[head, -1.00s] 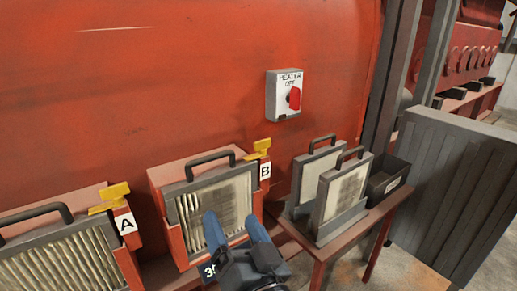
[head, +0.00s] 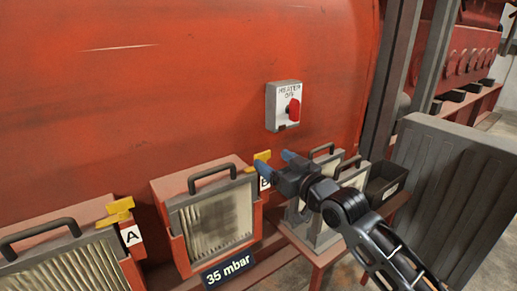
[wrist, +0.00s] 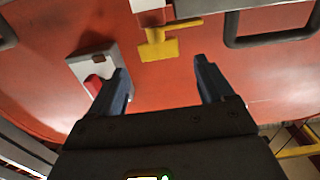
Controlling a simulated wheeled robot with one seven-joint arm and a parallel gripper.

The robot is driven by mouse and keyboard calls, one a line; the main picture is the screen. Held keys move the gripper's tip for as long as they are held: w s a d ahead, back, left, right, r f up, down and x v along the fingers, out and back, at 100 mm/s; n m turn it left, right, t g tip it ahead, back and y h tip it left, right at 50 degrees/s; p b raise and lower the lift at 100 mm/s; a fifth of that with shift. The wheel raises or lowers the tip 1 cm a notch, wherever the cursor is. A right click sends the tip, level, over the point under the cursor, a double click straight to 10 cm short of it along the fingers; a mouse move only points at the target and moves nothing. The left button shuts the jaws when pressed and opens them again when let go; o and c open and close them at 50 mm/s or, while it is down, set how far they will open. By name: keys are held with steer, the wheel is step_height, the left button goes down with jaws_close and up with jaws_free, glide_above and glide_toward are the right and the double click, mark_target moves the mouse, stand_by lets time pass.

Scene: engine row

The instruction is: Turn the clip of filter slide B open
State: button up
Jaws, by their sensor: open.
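The yellow clip (head: 262,157) of filter slide B sits at the upper right corner of that slide, above the partly hidden B label. Filter slide B (head: 212,218) has a dark handle, and its pleated filter is darkened in the middle. My gripper (head: 275,164) is open and empty, its blue fingers pointing at the clip from the right. In the wrist view the clip (wrist: 166,38) lies beyond the gap between the open fingertips (wrist: 163,75), apart from them.
Slide A with its yellow clip (head: 117,210) is at the left. A heater switch box (head: 284,105) with a red knob is on the red wall above. Spare filters (head: 325,160) and a dark bin (head: 384,184) stand on a bench at the right. A sign reads 35 mbar (head: 228,269).

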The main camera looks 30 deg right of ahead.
mark_target(264, 154)
steer(key=shift+w+a+r+p, duration=0.15)
steer(key=shift+w+p, duration=0.55)
steer(key=shift+w, duration=0.6)
steer(key=shift+w+p, duration=0.75)
steer(key=shift+w, duration=1.8)
steer(key=shift+c, duration=0.2)
steer(key=shift+f, duration=0.2)
steer(key=c, duration=0.9)
